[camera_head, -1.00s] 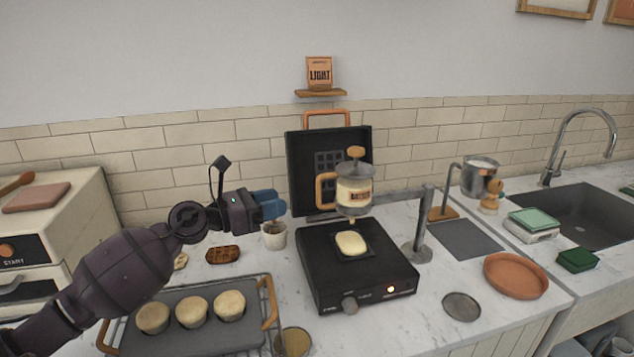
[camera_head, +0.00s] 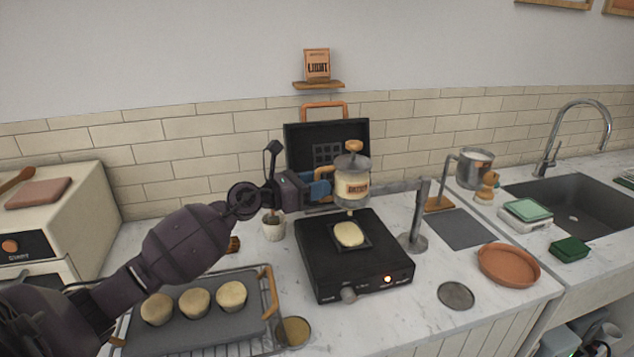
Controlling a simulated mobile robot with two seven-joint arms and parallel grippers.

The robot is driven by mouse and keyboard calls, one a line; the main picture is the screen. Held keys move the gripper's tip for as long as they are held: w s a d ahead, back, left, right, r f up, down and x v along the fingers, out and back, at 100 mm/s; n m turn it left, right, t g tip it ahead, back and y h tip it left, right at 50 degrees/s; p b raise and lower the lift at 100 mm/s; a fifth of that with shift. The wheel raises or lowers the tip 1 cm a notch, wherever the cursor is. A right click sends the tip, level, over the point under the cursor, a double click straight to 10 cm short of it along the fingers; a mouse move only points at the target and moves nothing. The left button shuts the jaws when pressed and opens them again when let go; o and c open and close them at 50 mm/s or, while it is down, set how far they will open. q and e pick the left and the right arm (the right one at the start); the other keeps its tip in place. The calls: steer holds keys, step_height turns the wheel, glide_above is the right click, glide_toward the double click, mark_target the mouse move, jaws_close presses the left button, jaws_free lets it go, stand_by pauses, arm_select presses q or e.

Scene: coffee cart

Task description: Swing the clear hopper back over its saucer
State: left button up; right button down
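The clear hopper (camera_head: 352,187) with a brown label and pale contents hangs on a swing arm from a grey post (camera_head: 417,222). It is above the pale batter (camera_head: 349,234) on the black waffle iron (camera_head: 322,270). Its orange handle (camera_head: 322,176) is on its left side. A flat grey saucer (camera_head: 456,296) lies empty on the counter, right of the iron and in front of the post. My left gripper (camera_head: 321,188) has its blue fingers at the handle; whether they are closed on it is hidden. My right gripper is not in view.
The iron's lid (camera_head: 327,145) stands open behind the hopper. A tray (camera_head: 240,313) of several pale cakes and a gold disc (camera_head: 293,332) are at front left. A terracotta plate (camera_head: 509,265) lies right of the saucer. A metal pot (camera_head: 474,169) hangs farther right.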

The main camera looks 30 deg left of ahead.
arm_select(q)
steer(key=shift+w+d, duration=0.15)
jaws_close()
stand_by(0.4)
